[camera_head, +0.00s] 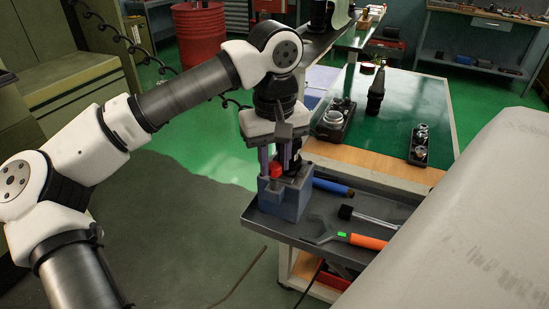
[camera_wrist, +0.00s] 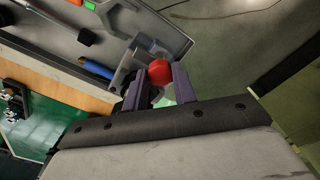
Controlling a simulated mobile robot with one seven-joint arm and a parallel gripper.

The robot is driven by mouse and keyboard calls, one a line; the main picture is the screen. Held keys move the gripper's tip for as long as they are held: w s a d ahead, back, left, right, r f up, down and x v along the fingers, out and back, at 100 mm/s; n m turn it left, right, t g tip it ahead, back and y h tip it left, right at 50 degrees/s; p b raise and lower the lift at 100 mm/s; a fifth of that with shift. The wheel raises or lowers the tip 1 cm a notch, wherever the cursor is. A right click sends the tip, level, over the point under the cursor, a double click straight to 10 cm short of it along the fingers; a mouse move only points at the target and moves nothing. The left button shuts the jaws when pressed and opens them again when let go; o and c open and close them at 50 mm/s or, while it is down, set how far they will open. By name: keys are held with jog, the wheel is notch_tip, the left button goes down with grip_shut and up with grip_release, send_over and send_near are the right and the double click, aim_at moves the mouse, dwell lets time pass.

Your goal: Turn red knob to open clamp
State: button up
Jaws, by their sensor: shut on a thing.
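The red knob (camera_head: 277,170) sits at the blue-grey clamp block (camera_head: 285,198) at the left end of the grey tray. My gripper (camera_head: 279,160) points down over the block, with its fingers on either side of the knob. In the wrist view the red knob (camera_wrist: 159,72) shows between the two purple-grey fingertips of my gripper (camera_wrist: 158,78), and the clamp block (camera_wrist: 128,68) lies just behind it. My gripper is shut on the knob. The inner parts of the clamp are hidden by the fingers, and I cannot tell how far the knob is turned.
The grey tray (camera_head: 262,222) of the cart also holds a blue-handled tool (camera_head: 333,187), a black-headed tool (camera_head: 347,212) and an orange-handled wrench (camera_head: 367,241). A green-topped bench (camera_head: 400,100) with small black racks stands behind. A large grey surface (camera_head: 470,220) fills the right. Floor is free at left.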

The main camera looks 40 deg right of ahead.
aim_at(274, 165)
dwell(0.4)
jog(key=o, duration=1)
notch_tip(274, 165, up, 14)
dwell(0.4)
